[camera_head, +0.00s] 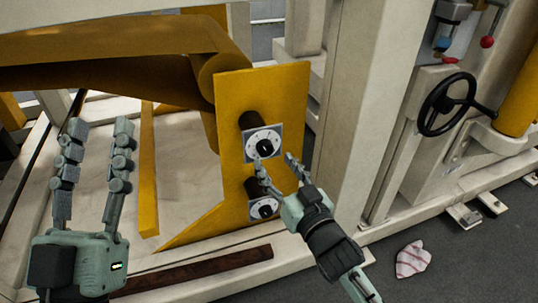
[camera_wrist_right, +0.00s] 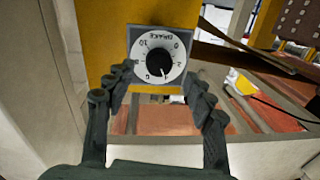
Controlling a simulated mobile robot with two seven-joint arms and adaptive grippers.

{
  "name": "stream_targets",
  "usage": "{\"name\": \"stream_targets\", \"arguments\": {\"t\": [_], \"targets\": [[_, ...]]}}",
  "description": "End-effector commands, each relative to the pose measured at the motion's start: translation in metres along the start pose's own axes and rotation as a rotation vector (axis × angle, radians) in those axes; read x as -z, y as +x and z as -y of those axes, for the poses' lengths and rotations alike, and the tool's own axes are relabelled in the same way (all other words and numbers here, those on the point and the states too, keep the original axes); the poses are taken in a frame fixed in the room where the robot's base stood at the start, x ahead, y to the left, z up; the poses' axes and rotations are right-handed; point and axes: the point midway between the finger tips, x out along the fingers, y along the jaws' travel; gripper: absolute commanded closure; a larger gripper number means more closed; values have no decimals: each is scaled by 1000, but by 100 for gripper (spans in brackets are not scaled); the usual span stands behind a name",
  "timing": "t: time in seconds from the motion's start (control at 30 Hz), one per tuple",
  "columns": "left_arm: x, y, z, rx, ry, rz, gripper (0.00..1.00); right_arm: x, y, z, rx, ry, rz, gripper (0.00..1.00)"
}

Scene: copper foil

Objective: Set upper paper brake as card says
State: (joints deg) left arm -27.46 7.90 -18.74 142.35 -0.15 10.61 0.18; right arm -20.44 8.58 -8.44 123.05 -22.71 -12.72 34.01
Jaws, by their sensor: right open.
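The upper brake dial (camera_head: 264,146) is a pale square plate with a round scale and a black knob, on a yellow panel (camera_head: 285,90). A similar lower dial (camera_head: 264,208) sits below it, partly hidden by my right gripper (camera_head: 273,160). The right gripper is open, its fingertips just below and beside the upper dial. In the right wrist view a dial (camera_wrist_right: 158,47) lettered BRAKE appears upside down, its black knob (camera_wrist_right: 159,61) just beyond the gap between the open fingers (camera_wrist_right: 159,76). My left gripper (camera_head: 100,127) is open and empty. I cannot make out a card.
A large copper-coloured roll (camera_head: 222,78) with its sheet lies behind the panel at upper left. A pale post (camera_head: 365,100) stands right of the panel. Further right is a black handwheel (camera_head: 447,104). A red-striped cloth (camera_head: 412,259) lies on the dark floor.

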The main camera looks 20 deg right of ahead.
Motion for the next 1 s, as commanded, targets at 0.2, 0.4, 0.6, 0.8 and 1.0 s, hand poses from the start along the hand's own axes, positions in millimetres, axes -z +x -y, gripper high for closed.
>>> {"name": "stream_targets", "arguments": {"t": [0.2, 0.4, 0.6, 0.8, 1.0], "targets": [[5, 0, 1, 1, 3, -37, 60, -1, 31, 0, -1, -2, 0, 46], [8, 0, 1, 1, 4, -52, 60, -1, 40, 0, -1, -1, 2, 46], [8, 0, 1, 1, 4, -53, 60, -1, 40, 0, -1, -1, 3, 46], [8, 0, 1, 1, 4, -52, 60, -1, 40, -1, -1, -1, 3, 71], [7, 0, 1, 1, 4, -51, 60, -1, 40, -1, -1, -1, 3, 96]]}}
